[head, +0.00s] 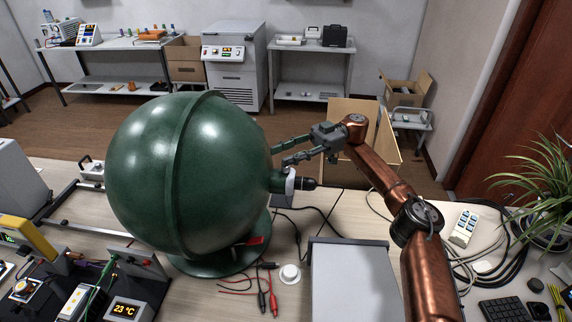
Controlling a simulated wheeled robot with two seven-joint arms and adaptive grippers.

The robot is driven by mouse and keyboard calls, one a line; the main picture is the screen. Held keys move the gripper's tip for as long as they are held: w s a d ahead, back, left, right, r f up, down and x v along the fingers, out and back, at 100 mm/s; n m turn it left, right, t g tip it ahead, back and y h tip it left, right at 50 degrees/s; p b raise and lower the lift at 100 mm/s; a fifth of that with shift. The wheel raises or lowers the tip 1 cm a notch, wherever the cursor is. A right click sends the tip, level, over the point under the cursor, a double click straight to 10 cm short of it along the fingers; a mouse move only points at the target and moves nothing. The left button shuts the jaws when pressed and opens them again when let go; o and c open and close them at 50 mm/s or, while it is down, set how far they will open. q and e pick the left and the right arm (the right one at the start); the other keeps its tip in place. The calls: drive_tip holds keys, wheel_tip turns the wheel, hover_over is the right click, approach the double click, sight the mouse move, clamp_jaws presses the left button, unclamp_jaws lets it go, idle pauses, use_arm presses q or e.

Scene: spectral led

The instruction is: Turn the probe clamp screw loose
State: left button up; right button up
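A large green sphere (150,170) stands on a round green base on the table. A short green port (277,181) sticks out of its right side. A white collar (290,182) sits on this port, and a black probe (305,184) points right from it. I cannot make out a separate clamp screw at this size. My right gripper (279,155) is above the port and collar, coming in from the right. Its two fingers are spread apart with nothing seen between them. Its fingertips are close to the sphere's right side; I cannot tell if they touch. My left gripper is not in view.
A grey box (350,280) stands at the front, below my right arm. Red and black leads (262,290) and a white round piece (290,274) lie left of it. Instruments fill the left front. A power strip (464,228), cables and a plant (540,180) are at right.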

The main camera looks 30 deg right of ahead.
drive_tip(key=shift+r, duration=2.6)
